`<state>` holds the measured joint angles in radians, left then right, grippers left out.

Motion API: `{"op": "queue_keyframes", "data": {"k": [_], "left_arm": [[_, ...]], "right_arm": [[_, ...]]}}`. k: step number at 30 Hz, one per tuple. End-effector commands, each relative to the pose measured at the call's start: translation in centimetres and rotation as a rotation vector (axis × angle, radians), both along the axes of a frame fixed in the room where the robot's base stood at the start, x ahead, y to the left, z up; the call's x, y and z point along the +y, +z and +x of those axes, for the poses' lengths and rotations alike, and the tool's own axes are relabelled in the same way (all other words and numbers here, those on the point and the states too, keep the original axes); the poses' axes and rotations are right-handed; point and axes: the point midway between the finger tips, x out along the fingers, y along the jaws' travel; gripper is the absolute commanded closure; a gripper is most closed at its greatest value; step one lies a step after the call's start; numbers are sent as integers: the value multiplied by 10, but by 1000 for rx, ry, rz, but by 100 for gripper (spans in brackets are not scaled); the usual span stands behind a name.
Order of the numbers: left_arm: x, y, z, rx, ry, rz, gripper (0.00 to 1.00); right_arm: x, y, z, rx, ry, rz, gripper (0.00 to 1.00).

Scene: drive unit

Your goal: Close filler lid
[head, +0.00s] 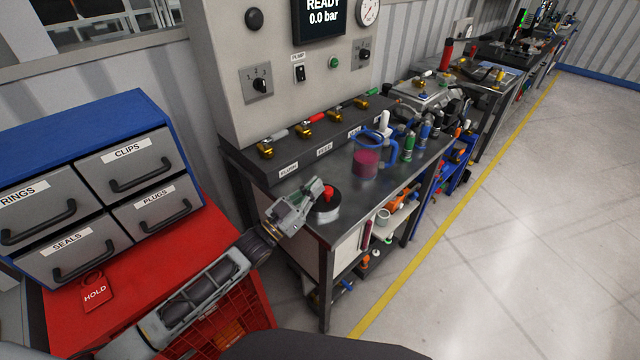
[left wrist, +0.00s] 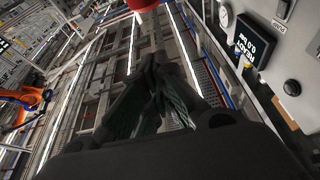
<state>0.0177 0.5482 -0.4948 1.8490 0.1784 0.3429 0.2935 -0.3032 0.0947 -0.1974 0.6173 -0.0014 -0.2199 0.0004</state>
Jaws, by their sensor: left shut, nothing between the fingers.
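A round silver filler (head: 327,213) with a dark top stands at the near left corner of the metal bench. A red knob (head: 328,193) shows on it; I cannot tell the lid's exact angle. My left gripper (head: 319,187) is shut and empty, its tips close to the left of the knob and partly in front of the filler; contact cannot be told. In the left wrist view its fingers (left wrist: 156,62) are together, and a red round part (left wrist: 143,4) shows just beyond them at the top edge. My right gripper is not in view.
The bench (head: 310,222) carries a row of labelled valves (head: 310,130) at the back and a jug of pink fluid (head: 366,160) to the right. A grey panel with a display (head: 320,18) rises behind. A drawer cabinet (head: 90,170) and a red crate (head: 235,325) are at left.

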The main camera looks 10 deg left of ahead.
Motion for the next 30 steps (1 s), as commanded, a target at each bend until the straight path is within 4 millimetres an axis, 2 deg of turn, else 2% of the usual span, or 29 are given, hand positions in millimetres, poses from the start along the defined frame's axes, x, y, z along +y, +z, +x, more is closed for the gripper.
{"op": "queue_keyframes", "data": {"k": [12,21,30], "left_arm": [[23,-14,-30,0,-1,2,100],[35,-20,-46,-1,-1,1,100],[38,-21,-50,-2,-1,0,100]], "right_arm": [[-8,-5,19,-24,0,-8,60],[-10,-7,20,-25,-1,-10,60],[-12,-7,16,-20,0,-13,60]]}}
